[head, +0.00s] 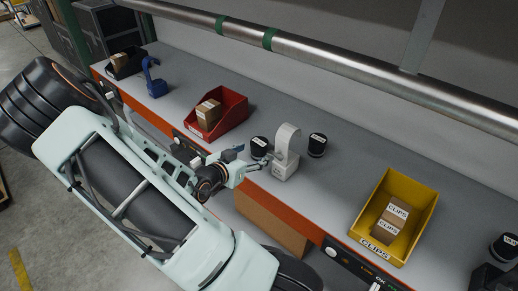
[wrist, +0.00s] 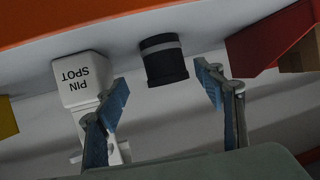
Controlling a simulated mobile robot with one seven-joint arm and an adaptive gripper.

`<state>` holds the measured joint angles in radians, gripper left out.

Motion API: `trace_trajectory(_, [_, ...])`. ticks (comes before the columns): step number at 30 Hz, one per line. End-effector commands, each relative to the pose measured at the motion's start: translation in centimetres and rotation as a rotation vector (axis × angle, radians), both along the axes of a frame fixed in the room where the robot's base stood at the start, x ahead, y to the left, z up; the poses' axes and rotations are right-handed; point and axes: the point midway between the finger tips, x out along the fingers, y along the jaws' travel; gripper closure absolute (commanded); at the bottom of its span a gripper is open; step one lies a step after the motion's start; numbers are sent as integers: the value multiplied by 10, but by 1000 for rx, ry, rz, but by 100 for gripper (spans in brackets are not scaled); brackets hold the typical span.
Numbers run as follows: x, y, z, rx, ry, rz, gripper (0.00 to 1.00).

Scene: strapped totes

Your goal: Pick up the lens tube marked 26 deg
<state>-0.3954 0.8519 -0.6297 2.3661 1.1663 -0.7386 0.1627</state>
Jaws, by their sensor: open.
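Two black lens tubes with white label bands stand on the grey bench either side of a white hooked stand (head: 285,155): the left tube (head: 259,147) and the right tube (head: 317,145). Their markings are too small to read. My gripper (head: 264,164) is at the bench's front edge, by the left tube and the stand. In the wrist view my gripper (wrist: 163,78) is open and empty, its blue-grey fingers spread apart. A black tube (wrist: 163,60) with a grey band shows between and beyond the fingertips. The stand, labelled PIN SPOT (wrist: 82,78), is close to the left finger.
A red bin (head: 215,114) holds a carton to the left. A yellow CLIPS bin (head: 392,217) holds boxes to the right. Another black labelled object (head: 503,246) is at the far right. A metal rail (head: 330,64) runs above the bench.

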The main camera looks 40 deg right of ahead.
Motion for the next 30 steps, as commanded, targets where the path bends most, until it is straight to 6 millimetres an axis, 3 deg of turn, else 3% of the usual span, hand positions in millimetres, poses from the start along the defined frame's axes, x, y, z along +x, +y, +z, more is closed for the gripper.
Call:
trace_trajectory(15, [19,-48,-20,1,1,0,37])
trace_trajectory(24, [21,-53,-23,2,1,2,37])
trace_trajectory(30, [21,-52,-23,2,1,2,57])
